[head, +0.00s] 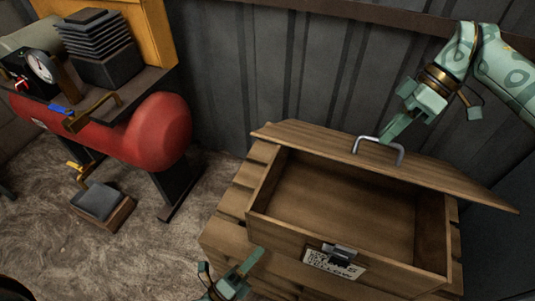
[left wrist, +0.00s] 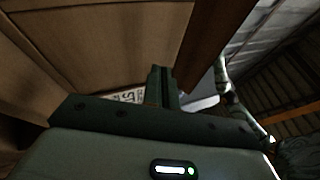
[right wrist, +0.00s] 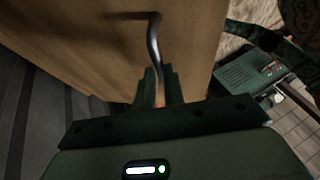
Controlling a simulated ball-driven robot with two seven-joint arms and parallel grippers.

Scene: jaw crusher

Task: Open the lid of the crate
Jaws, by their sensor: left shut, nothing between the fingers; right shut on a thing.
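The wooden crate (head: 225,225) stands with its interior (head: 345,195) exposed, and I see nothing inside. Its wooden lid (head: 450,180) is off the opening, along the far side near the wall, and overhangs at the right. My right gripper (head: 384,138) is shut on the handle; in the right wrist view the handle bar (right wrist: 153,45) runs down between the fingers. My left gripper (head: 250,262) is shut and empty near the crate's front left. The left wrist view shows wooden boards (left wrist: 110,45) close to its fingers (left wrist: 160,88).
A dark latch (head: 340,250) and a paper label (head: 330,264) are on the crate's front. A corrugated wall (head: 320,70) stands close behind. A red tank (head: 160,130) and a small box (head: 97,203) are at the left. Floor is free between them and the crate.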

